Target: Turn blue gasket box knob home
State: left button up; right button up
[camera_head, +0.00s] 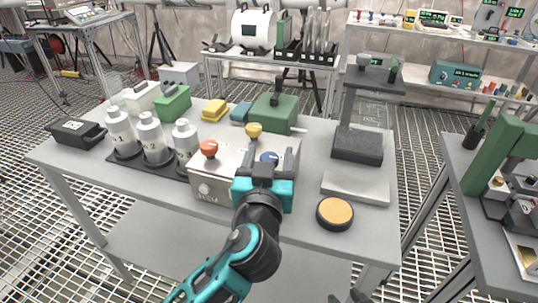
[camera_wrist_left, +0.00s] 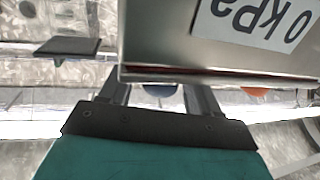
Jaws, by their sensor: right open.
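The gasket box (camera_head: 222,180) is a metal box near the front of the table, with an orange-red knob (camera_head: 208,149), a yellow knob (camera_head: 254,130) and a blue knob (camera_head: 269,158) on top. My left gripper (camera_head: 265,170) is at the blue knob and hides part of it. In the left wrist view the blue knob (camera_wrist_left: 159,90) lies between the two spread fingers (camera_wrist_left: 160,97), with light gaps beside it. The fingertips are hidden behind the box (camera_wrist_left: 165,50). My right gripper (camera_head: 348,297) shows only partly at the bottom edge, open and apart from the box.
White bottles (camera_head: 153,138) stand in a black rack left of the box. A green device (camera_head: 274,112) stands behind it. A dark press stand (camera_head: 358,145), a flat metal plate (camera_head: 355,188) and a round yellow-topped puck (camera_head: 335,213) are to the right.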

pick_arm(q)
jog(key=c, duration=0.9)
jog(key=shift+c, duration=0.2)
